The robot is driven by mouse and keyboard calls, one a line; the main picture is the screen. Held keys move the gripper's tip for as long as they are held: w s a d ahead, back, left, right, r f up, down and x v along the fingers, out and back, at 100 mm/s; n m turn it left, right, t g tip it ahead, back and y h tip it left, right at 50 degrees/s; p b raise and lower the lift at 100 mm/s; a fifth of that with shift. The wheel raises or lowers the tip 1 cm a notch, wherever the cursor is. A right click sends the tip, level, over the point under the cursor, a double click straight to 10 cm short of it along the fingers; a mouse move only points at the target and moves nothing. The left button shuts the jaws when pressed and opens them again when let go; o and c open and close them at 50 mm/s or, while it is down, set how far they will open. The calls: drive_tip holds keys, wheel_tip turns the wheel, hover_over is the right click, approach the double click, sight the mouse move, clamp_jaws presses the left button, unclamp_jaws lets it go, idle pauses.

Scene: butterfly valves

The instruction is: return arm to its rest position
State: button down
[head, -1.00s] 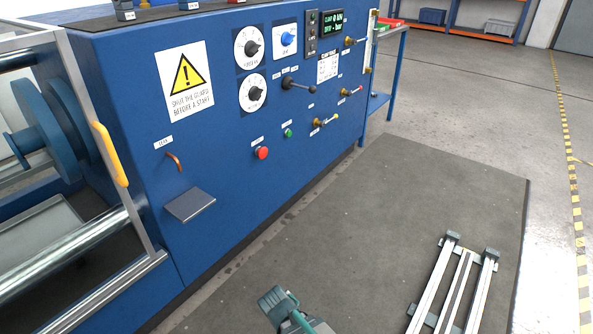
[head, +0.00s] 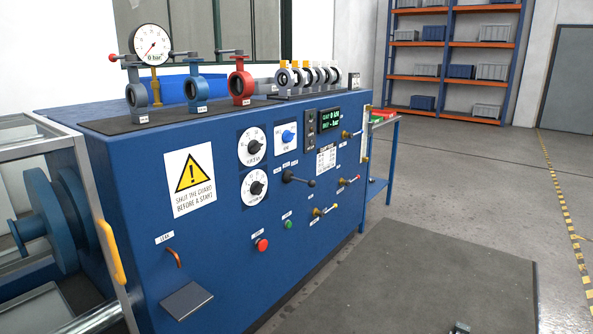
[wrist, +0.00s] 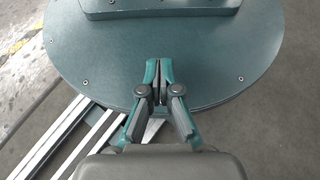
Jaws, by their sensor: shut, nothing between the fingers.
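My gripper (wrist: 160,92) shows in the wrist view with its two fingers together and nothing between them. It hangs over my own round green base plate, with rails and bare floor around it. The blue test bench (head: 110,190) stands at the left. On its top are a grey valve (head: 137,95), a blue valve (head: 195,88) and a red valve (head: 242,86). All stand apart from my gripper.
A pressure gauge (head: 151,44) and a row of several pale valves (head: 305,77) also stand on the bench top. An orange and blue shelf (head: 445,45) holds bins at the back. The dark floor mat (head: 430,285) before the bench looks largely clear.

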wheel_tip(320, 180, up, 15)
drive_tip(key=w+t+p, duration=0.2)
drive_tip(key=t+p, duration=0.3)
drive_tip(key=p, duration=2.1)
drive_tip(key=shift+t, duration=0.4)
